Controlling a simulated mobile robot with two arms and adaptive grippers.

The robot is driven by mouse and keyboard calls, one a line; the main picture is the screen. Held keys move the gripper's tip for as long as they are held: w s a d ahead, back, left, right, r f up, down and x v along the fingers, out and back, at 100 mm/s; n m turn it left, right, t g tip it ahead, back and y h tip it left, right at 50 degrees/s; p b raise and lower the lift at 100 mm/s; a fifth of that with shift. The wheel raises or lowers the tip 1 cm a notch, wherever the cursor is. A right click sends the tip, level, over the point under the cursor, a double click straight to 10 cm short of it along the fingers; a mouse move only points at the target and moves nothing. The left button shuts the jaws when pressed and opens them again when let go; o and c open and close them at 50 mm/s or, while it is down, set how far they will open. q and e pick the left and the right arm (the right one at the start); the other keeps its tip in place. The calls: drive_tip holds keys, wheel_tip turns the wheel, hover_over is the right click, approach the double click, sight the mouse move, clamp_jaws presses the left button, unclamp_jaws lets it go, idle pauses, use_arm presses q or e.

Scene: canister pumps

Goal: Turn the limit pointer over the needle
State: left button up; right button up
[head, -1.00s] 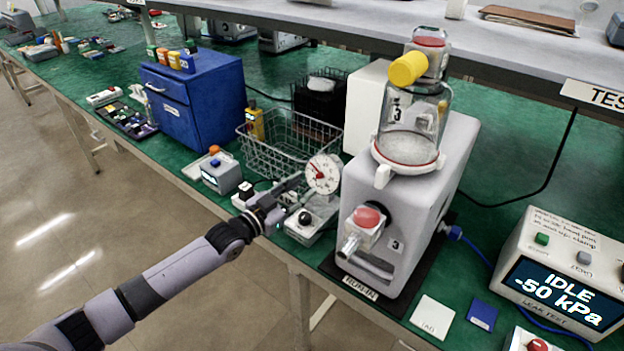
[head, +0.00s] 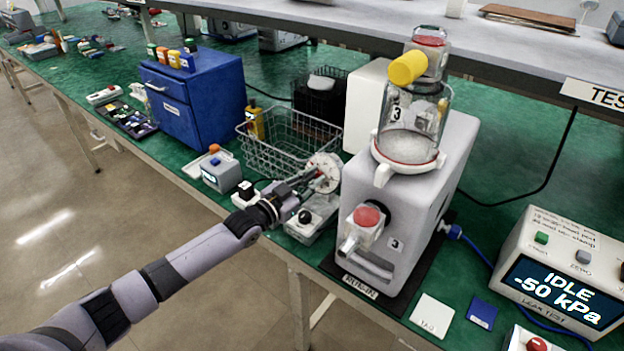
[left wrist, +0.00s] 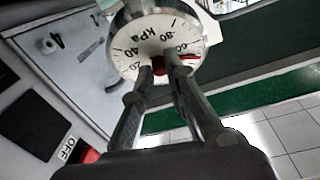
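The round white gauge (head: 325,167) stands behind the run-in plate, left of the grey pump. In the left wrist view its dial (left wrist: 150,42) reads kPa, and a red central knob (left wrist: 157,66) sits at its middle. A red pointer mark (left wrist: 189,56) shows right of the knob, near 60; I cannot tell needle and limit pointer apart. My left gripper (head: 312,177) is at the dial face. In the left wrist view its fingertips (left wrist: 163,68) lie either side of the knob; contact is unclear. My right gripper is out of view.
A wire basket (head: 270,160) stands behind the gauge. A small box with a black knob (head: 305,217) sits below it. The grey pump (head: 445,165) rises close on the right. A blue cabinet (head: 215,110) stands further left.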

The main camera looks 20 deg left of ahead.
use_arm(q)
clamp_jaws()
drive_tip(key=shift+f+m+b, duration=0.1)
drive_tip(key=shift+m+b, duration=0.2)
drive_tip(key=shift+b, duration=0.1)
drive_tip(key=o, duration=0.6)
unclamp_jaws()
drive_tip(key=shift+c, duration=0.2)
drive_tip(key=v, duration=1.2)
